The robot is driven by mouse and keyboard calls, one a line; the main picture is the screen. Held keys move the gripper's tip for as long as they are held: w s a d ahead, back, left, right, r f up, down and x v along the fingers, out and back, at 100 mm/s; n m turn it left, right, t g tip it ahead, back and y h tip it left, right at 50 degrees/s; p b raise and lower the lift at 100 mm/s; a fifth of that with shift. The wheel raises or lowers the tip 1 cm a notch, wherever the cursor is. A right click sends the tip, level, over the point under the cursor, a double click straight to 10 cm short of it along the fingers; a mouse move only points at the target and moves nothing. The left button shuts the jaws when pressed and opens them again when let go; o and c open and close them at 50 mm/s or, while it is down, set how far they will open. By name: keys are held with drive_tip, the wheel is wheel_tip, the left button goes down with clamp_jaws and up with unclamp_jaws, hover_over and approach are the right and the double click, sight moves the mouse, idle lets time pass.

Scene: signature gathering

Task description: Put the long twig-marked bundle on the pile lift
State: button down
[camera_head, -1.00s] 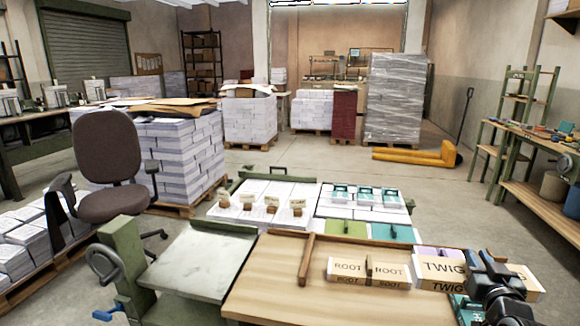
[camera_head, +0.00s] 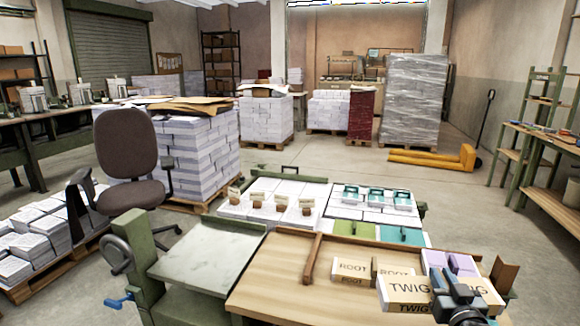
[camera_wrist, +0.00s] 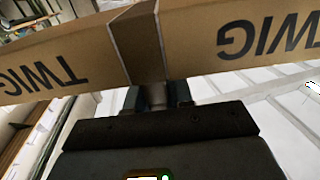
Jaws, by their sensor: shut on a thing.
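The long bundle marked TWIG (camera_head: 408,291) is a light block with a brown wrapper, lettered on both sides of a central band. My gripper (camera_head: 446,286) is shut on it at the middle, hiding part of it. The wrist view also shows the TWIG bundle (camera_wrist: 262,38) across the top, its band at the jaws. It is over the right part of the wooden table, apparently lifted, in front of the ROOT bundle. What looks like the pile lift (camera_head: 205,258), a pale flat plate on a green stand with a handwheel, is left of the table and bare.
The ROOT bundle (camera_head: 350,268) lies on the wooden table (camera_head: 275,285). A wooden divider (camera_head: 313,258) stands between it and the table's left part. Brown blocks with cards (camera_head: 282,202) and teal-topped stacks (camera_head: 376,198) stand behind. A chair (camera_head: 127,160) is at left.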

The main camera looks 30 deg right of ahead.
sight(393, 307)
drive_tip(key=w+a+f+y, duration=0.1)
drive_tip(key=w+a, duration=0.1)
drive_tip(key=a, duration=0.1)
drive_tip(key=w+a+f+n+t+y, duration=0.1)
drive_tip(key=w+a+f, duration=0.1)
drive_tip(key=a, duration=0.2)
drive_tip(key=w+a+f+n+t+y, duration=0.1)
drive_tip(key=w+a+f, duration=0.1)
drive_tip(key=a, duration=0.1)
drive_tip(key=shift+w+a, duration=0.15)
drive_tip(key=shift+a, duration=0.1)
drive_tip(key=w+a+f+n+t+y+b, duration=0.1)
drive_tip(key=a+f+n+y, duration=0.4)
drive_tip(key=a, duration=0.9)
drive_tip(key=a+f+n+t+y, duration=0.1)
drive_tip(key=a+f+y, duration=0.45)
drive_tip(key=a, duration=0.75)
wheel_tip(393, 307, down, 10)
drive_tip(key=h+b, duration=0.2)
drive_tip(key=b, duration=0.7)
drive_tip(key=shift+w+a, duration=0.1)
